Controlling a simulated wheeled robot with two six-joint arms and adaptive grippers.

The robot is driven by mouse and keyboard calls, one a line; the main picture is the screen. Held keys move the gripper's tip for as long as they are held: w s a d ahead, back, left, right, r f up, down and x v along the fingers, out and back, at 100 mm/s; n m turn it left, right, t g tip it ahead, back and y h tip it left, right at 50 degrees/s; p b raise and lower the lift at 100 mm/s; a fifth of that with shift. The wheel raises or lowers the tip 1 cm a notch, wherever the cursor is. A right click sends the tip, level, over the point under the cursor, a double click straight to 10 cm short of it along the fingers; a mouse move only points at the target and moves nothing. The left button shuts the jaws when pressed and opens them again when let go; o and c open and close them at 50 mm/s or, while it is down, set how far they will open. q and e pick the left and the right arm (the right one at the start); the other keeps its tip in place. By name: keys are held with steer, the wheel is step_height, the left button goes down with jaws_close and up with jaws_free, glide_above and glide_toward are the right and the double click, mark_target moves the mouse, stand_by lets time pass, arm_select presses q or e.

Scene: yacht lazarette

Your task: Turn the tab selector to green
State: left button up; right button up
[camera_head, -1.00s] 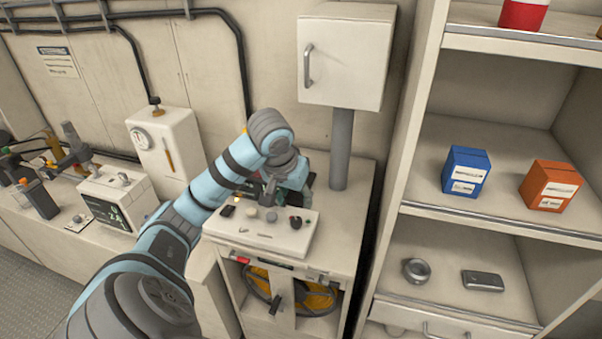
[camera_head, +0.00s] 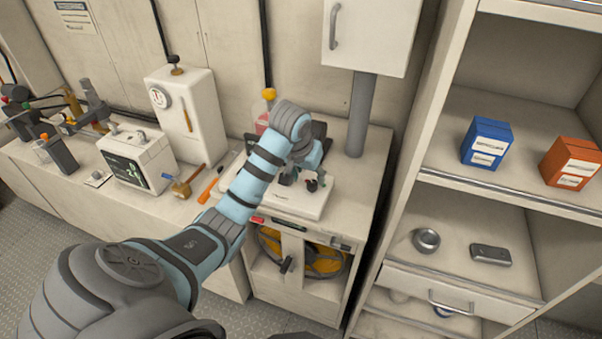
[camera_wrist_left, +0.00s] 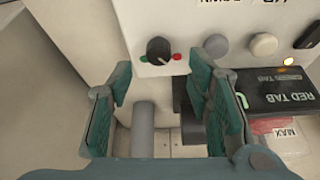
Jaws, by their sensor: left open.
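The tab selector is a black round knob (camera_wrist_left: 159,49) on a pale control box (camera_head: 298,203), with a red mark and a green mark beside it. In the head view the knob (camera_head: 311,186) shows just beyond my gripper. My left gripper (camera_wrist_left: 163,80) is open and empty, its two teal fingers spread either side of the knob's line, apart from it. In the head view my forearm hides part of the box. My right gripper is not in view.
A black "RED TAB" plate (camera_wrist_left: 285,93) lies close by my right-hand finger in the wrist view. A grey post (camera_head: 361,115) and wall cabinet (camera_head: 371,35) stand behind. Shelves (camera_head: 480,185) rise at the right.

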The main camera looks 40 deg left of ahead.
mark_target(312, 183)
arm_select(q)
steer(key=x, duration=0.5)
steer(key=shift+w, duration=0.15)
steer(key=shift+r, duration=0.1)
steer(key=c, duration=0.3)
jaws_close()
